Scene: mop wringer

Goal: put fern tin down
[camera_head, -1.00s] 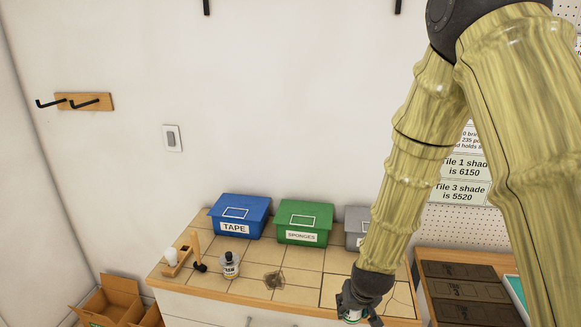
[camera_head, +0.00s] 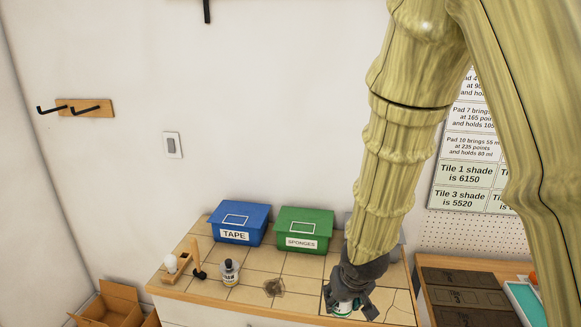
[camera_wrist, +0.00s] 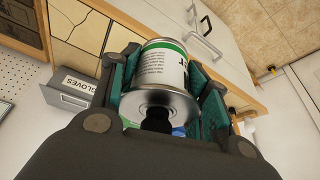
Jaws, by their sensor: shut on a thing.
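The fern tin, a white can with a green band and silver end, shows in the wrist view (camera_wrist: 160,75) between the two fingers. My gripper (camera_wrist: 165,85) is shut on it. In the head view my gripper (camera_head: 350,296) is low over the front right part of the tiled counter (camera_head: 308,262). Only a small part of the tin (camera_head: 343,308) shows there, below the fingers. I cannot tell whether it touches the counter.
A blue TAPE box (camera_head: 240,222) and a green SPONGES box (camera_head: 304,230) stand at the counter's back. A small labelled bottle (camera_head: 230,274) and a wooden holder (camera_head: 177,268) stand at left. A grey GLOVES box (camera_wrist: 72,92) is behind my arm. A dark stain (camera_head: 273,287) marks one tile.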

